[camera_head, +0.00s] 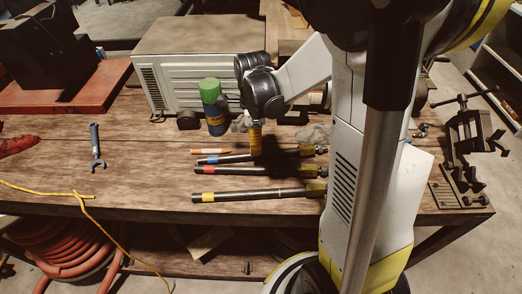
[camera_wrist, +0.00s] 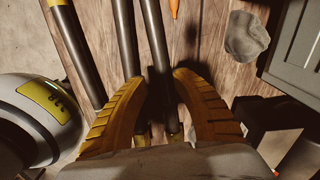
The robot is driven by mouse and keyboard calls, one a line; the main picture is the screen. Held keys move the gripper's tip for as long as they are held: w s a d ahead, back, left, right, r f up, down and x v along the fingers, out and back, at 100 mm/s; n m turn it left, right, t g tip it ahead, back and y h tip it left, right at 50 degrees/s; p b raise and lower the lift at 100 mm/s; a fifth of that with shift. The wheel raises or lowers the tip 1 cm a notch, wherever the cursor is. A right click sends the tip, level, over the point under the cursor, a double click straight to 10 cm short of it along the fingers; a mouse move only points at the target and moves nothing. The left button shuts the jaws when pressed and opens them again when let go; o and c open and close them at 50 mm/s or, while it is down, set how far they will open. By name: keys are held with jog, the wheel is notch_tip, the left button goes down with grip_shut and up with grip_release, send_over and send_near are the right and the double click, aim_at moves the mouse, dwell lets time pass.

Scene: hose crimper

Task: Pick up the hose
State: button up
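Three dark hoses lie side by side on the wooden workbench (camera_head: 60,165): a blue-banded hose (camera_head: 236,158), a red-banded hose (camera_head: 245,170) and a yellow-banded hose (camera_head: 255,195). Each has a brass-coloured fitting at its right end. My gripper (camera_head: 256,150) points down over the blue-banded hose. In the wrist view my gripper (camera_wrist: 158,77) is open, its yellow fingers apart. The blue-banded hose (camera_wrist: 155,35) runs between the fingertips. The red-banded hose (camera_wrist: 124,35) passes by the left fingertip. The yellow-banded hose (camera_wrist: 76,45) lies farther left. Fingertip height above the bench is unclear.
An orange marker (camera_head: 210,151) lies just behind the hoses. A green-capped can (camera_head: 213,108) and a grey machine (camera_head: 195,70) stand behind. A grey rag (camera_wrist: 246,36) lies nearby. A wrench (camera_head: 95,147) and yellow cord (camera_head: 85,200) lie left. A vise (camera_head: 470,145) stands right.

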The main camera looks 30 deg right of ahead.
jog(key=f+b, duration=0.1)
jog(key=f, duration=0.2)
jog(key=f+b, duration=0.1)
jog(key=f, duration=0.2)
jog(key=shift+w+d, duration=0.2)
jog(key=shift+c, duration=0.5)
grip_shut()
